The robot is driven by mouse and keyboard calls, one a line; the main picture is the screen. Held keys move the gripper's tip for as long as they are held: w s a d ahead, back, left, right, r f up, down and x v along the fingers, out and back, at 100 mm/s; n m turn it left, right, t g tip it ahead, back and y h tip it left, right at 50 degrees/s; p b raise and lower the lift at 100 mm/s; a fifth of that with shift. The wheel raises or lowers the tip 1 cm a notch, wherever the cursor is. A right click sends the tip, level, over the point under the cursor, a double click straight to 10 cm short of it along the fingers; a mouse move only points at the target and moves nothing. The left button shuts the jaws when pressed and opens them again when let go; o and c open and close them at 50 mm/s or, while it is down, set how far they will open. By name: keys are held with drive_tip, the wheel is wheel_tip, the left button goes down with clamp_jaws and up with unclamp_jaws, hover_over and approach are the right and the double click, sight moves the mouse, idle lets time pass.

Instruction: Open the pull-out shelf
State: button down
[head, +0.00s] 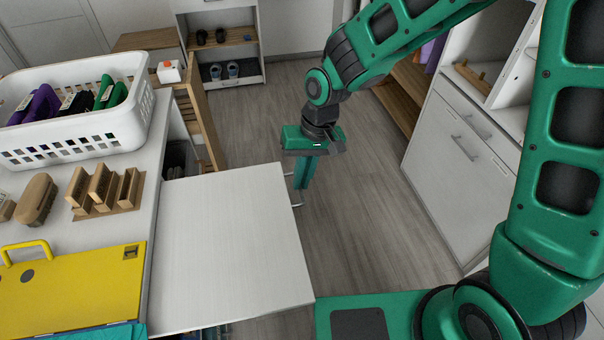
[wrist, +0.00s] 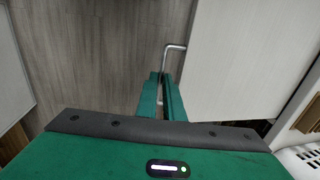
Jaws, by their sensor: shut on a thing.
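The pull-out shelf (head: 228,245) is a flat white board that sticks out to the right from under the white worktop. Its top is bare. A thin metal bar handle (head: 298,204) is on its right edge, partly hidden by my gripper (head: 304,184). My green gripper points down beside that edge, shut on the handle. In the wrist view, the shelf (wrist: 235,60) fills the right side. The bent end of the handle (wrist: 172,46) shows just beyond my gripper's fingers (wrist: 165,90), and the rest is hidden between them.
A white basket (head: 95,140), wooden blocks (head: 105,190) and a yellow board (head: 70,285) are on the worktop (head: 165,100) at left. White cabinets with bar handles (head: 465,148) stand at right. The wood floor (head: 350,220) between is clear.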

drive_tip(key=shift+w+d, duration=0.25)
drive_tip(key=shift+w, duration=0.1)
drive_tip(key=c, duration=1.9)
unclamp_jaws()
drive_tip(key=shift+s, duration=0.1)
wheel_tip(320, 180, up, 10)
drive_tip(key=d, duration=0.2)
drive_tip(key=shift+w+r, duration=0.25)
